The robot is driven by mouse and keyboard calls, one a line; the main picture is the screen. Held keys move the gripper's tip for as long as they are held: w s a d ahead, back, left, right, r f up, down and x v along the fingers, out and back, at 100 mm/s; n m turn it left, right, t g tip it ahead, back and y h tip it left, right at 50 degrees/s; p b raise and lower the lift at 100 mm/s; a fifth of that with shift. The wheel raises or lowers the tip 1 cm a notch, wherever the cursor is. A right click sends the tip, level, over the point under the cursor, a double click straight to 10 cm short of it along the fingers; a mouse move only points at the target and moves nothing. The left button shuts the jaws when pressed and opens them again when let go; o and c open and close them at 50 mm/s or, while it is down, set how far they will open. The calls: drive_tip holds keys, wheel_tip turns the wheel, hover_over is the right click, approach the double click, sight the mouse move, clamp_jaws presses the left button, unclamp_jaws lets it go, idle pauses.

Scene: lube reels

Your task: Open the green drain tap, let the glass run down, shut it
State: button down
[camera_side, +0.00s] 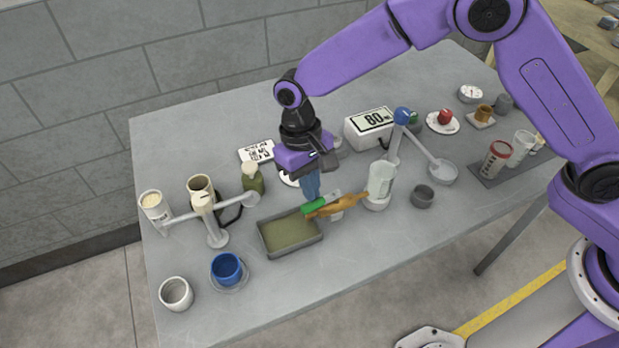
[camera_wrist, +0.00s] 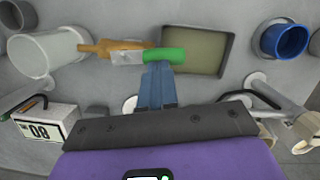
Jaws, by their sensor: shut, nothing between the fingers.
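The green drain tap handle (camera_side: 314,207) lies along an orange-brown pipe (camera_side: 345,204) between the glass and the tray. It also shows in the wrist view (camera_wrist: 164,55). The glass (camera_side: 381,180) is a clear cylinder on a pale base; its liquid level is hard to make out. A shallow grey tray (camera_side: 264,241) with an olive-green inside sits below the pipe's left end. My gripper (camera_side: 311,192) points down with its blue fingers together and empty, right by the green handle. In the wrist view the fingertips (camera_wrist: 158,68) meet the handle's edge; whether they touch cannot be told.
A display box reading 80 mL (camera_side: 369,124) stands behind the glass. A blue cup (camera_side: 227,268), a white cup (camera_side: 176,294) and a second stand (camera_side: 216,235) are at left.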

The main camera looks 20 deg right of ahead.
sight(326, 202)
drive_tip(key=s+n, duration=0.1)
drive_tip(key=n, duration=0.2)
drive_tip(key=shift+s+h, duration=0.3)
drive_tip(key=shift+s, duration=0.05)
drive_tip(key=s+n, duration=0.1)
drive_tip(key=n, duration=0.3)
drive_tip(key=s+d+n+t, duration=0.1)
drive_tip(key=n, duration=0.1)
drive_tip(key=shift+s+n+h, duration=0.3)
drive_tip(key=shift+s+h, duration=0.05)
drive_tip(key=shift+h, duration=0.05)
drive_tip(key=n, duration=0.1)
drive_tip(key=s+d+n, duration=0.1)
drive_tip(key=n, duration=0.1)
drive_tip(key=shift+d+n+t, duration=0.15)
drive_tip(key=shift+n+t, duration=0.15)
drive_tip(key=shift+t, duration=0.1)
drive_tip(key=shift+w, duration=0.1)
drive_tip(key=shift+w+d, duration=0.45)
drive_tip(key=shift+w, duration=0.25)
